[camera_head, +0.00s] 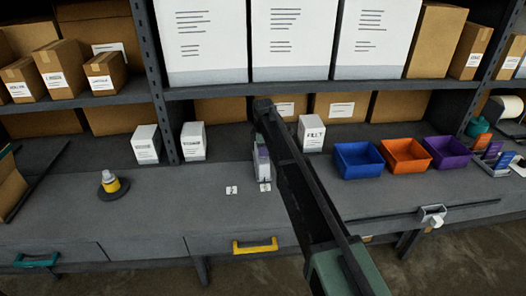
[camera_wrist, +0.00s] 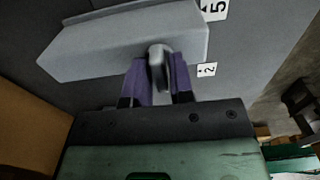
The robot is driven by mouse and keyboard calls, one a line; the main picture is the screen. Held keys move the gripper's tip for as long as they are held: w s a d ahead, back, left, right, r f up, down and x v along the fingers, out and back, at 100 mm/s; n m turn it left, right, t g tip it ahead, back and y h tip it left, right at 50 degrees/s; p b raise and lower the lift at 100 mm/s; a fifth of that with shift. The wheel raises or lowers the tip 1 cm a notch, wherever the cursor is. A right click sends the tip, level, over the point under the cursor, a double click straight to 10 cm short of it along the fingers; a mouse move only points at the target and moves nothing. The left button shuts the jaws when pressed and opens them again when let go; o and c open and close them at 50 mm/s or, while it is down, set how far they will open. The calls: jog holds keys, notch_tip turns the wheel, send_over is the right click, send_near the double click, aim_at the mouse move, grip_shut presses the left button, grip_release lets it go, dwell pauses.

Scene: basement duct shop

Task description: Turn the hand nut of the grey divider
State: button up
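The grey divider (camera_wrist: 100,50) fills the upper part of the wrist view as a long, pale grey piece. Its grey hand nut (camera_wrist: 158,58) stands out from the side facing me. My gripper (camera_wrist: 158,75) has a purple finger on each side of the hand nut, and the nut fills the gap between them. In the head view my gripper (camera_head: 263,152) is at the divider on the bench, largely hidden behind my arm. The hand nut cannot be made out there.
Small number tags (camera_head: 232,190) lie on the grey bench (camera_head: 200,225) by the divider. White boxes (camera_head: 193,141) stand behind. Blue (camera_head: 358,160), orange (camera_head: 405,156) and purple (camera_head: 447,152) bins are at right.

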grip_shut()
jog(key=shift+m, duration=0.3)
jog(key=m, duration=0.3)
jog(key=shift+m, duration=0.3)
jog(key=m, duration=1.3)
jog(key=shift+m, duration=0.3)
